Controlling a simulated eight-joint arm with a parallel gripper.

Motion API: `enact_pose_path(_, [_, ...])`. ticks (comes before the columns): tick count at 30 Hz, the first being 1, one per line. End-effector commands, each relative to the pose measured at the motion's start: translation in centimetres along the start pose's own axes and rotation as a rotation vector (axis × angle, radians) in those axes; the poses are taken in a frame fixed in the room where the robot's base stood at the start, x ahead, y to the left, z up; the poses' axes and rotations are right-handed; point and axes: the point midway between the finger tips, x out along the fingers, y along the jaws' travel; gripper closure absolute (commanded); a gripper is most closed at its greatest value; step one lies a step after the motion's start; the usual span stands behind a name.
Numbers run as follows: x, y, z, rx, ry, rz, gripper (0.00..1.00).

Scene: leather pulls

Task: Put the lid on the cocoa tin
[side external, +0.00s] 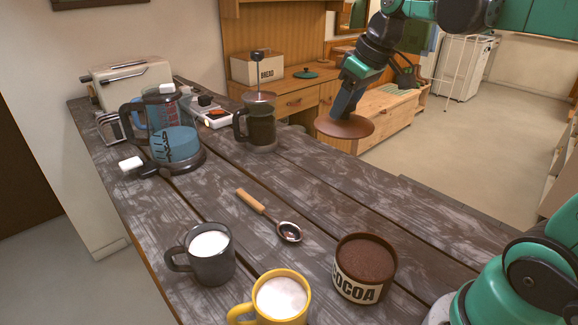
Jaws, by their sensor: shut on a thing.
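The cocoa tin (362,272) stands upright and open at the front right of the wooden table, filled with brown powder. A round brown lid (345,126) hangs roughly level under my gripper (343,112), which is shut on it. The lid is in the air near the table's far right edge, well behind and above the tin and apart from it. The fingertips and the lid's grip are too small to see clearly.
A spoon (270,216), a grey mug (207,254) and a yellow mug (277,298) stand left of the tin. A French press (261,130), kettle (172,130) and toaster (128,82) are farther back. The table's right middle is clear.

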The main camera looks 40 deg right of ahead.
Motion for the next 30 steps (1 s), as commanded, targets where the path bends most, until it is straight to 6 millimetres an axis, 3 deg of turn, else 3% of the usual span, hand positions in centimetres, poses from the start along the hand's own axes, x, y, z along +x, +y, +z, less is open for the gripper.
enact_pose_path(9, [-0.2,-6.2,8.1,-0.522,0.001,-0.221,1.00])
enact_pose_path(15, [0.4,-9.3,12.3,-0.831,0.001,-0.348,1.00])
enact_pose_path(21, [1.0,-10.4,13.9,-0.946,0.001,-0.395,1.00])
enact_pose_path(30, [3.4,-10.4,14.9,-0.948,0.001,-0.395,1.00])
